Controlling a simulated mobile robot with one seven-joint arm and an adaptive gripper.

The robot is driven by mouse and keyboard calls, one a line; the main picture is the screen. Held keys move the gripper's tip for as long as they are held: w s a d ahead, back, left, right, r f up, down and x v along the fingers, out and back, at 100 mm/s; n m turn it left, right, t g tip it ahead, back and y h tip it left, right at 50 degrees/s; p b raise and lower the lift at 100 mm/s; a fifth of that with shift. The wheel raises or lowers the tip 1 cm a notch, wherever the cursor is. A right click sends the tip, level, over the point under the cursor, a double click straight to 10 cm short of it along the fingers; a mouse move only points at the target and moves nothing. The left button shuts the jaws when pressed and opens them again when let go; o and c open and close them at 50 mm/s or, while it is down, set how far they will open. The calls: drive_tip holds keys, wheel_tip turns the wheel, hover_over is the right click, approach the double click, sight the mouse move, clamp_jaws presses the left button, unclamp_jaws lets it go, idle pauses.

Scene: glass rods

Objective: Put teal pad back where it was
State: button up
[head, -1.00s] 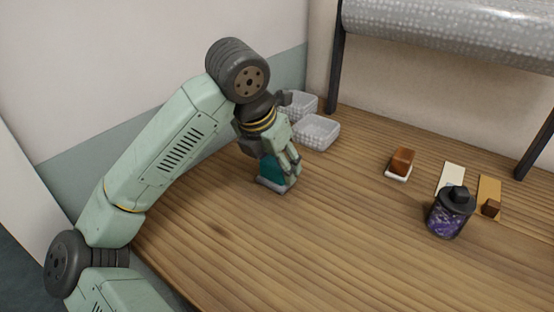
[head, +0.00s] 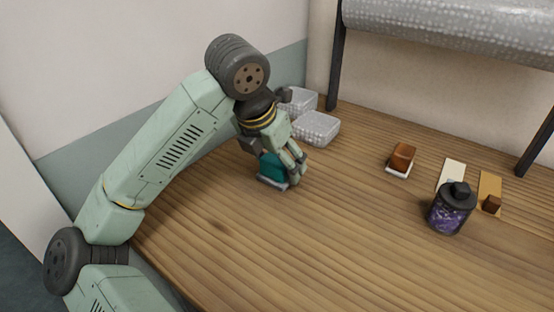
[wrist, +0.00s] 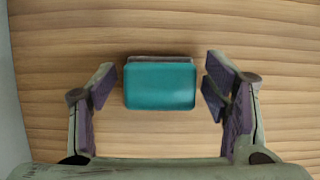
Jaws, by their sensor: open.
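The teal pad (head: 271,167) sits on a pale base on the wooden table, under my gripper. In the wrist view, the teal pad (wrist: 160,86) lies between my fingers with a visible gap on each side. A greyish edge of the base shows just beyond it. My gripper (wrist: 158,84) is open around the pad and does not appear to touch it. In the head view, my gripper (head: 284,174) is low over the table and hides part of the pad.
Two pale woven baskets (head: 317,128) stand behind my gripper. To the right are a brown block on a white dish (head: 398,170), a cream card (head: 452,173), a tan card (head: 489,186) with a small brown cube (head: 491,204), and a dark purple jar (head: 451,211). The front table is clear.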

drive_tip(key=shift+r+p, duration=0.3)
drive_tip(key=b+v, duration=0.2)
drive_tip(key=v, duration=0.9)
drive_tip(key=shift+s+r, duration=0.15)
drive_tip(key=shift+r, duration=0.15)
drive_tip(key=shift+a, duration=0.15)
